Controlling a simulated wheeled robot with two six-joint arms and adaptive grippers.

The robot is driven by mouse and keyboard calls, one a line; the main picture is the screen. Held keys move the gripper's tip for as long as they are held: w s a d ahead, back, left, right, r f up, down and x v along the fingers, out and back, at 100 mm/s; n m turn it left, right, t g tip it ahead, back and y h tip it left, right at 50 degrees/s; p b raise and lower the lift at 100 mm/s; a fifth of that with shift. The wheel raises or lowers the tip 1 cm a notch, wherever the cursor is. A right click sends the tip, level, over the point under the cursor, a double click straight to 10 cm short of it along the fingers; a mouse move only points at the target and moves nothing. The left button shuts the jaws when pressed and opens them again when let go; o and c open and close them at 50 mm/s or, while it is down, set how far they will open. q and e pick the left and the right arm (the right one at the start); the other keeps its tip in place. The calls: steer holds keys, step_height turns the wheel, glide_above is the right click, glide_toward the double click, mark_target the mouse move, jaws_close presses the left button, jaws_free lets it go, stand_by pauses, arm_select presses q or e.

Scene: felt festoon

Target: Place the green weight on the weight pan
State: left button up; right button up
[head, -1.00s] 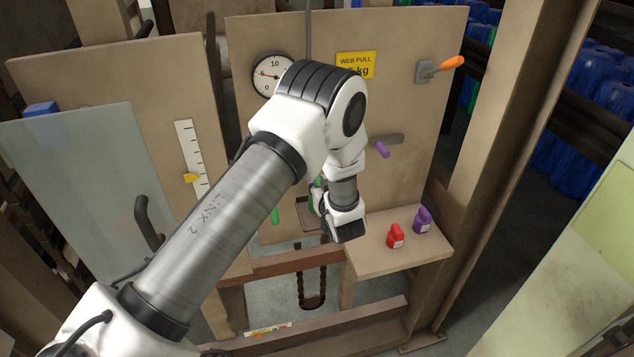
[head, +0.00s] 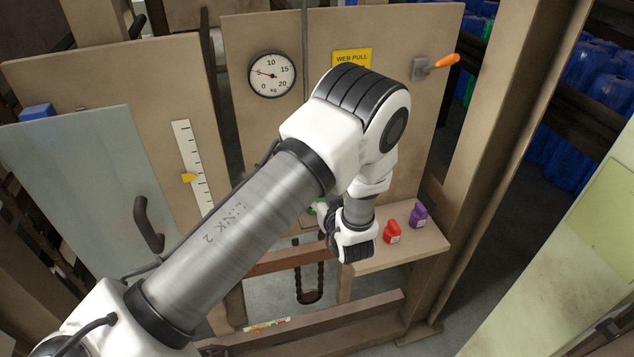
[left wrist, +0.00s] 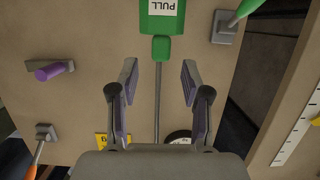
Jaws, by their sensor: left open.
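A green block with a knob on top and a white label reading PULL, apparently the green weight (left wrist: 162,24), shows at the top of the left wrist view, where the scene is upside down. A thin straight rod or cord meets its knob. My left gripper (left wrist: 159,75) is open and empty, its fingertips apart and short of the knob, with the rod between them in the picture. In the head view my left gripper (head: 328,222) is partly hidden by its wrist, and a bit of green shows beside it. I cannot make out the weight pan. My right gripper is not in view.
A red weight (head: 392,233) and a purple weight (head: 418,216) stand on the wooden shelf (head: 398,252). A dial (head: 271,74) and an orange lever (head: 440,63) are on the panel. A green lever (left wrist: 236,18) and a purple peg (left wrist: 50,71) stick out.

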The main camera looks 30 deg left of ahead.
arm_select(q)
steer(key=r+p+v, duration=0.1)
steer(key=p+v, duration=0.1)
steer(key=v, duration=0.4)
steer(key=s+f+m+g+h, duration=0.3)
steer(key=s+f+m+h, duration=0.25)
steer(key=s+f, duration=0.6)
steer(key=s+d+f+m+g+h, duration=0.2)
steer(key=s+f+g+h, duration=0.1)
steer(key=s, duration=0.6)
steer(key=s+d+f+m+g+h, duration=0.2)
steer(key=s+d+f+g+h, duration=0.1)
steer(key=s, duration=0.6)
steer(key=shift+s+d+f+g, duration=0.25)
steer(key=shift+s+f+g, duration=0.05)
steer(key=shift+s+f, duration=0.1)
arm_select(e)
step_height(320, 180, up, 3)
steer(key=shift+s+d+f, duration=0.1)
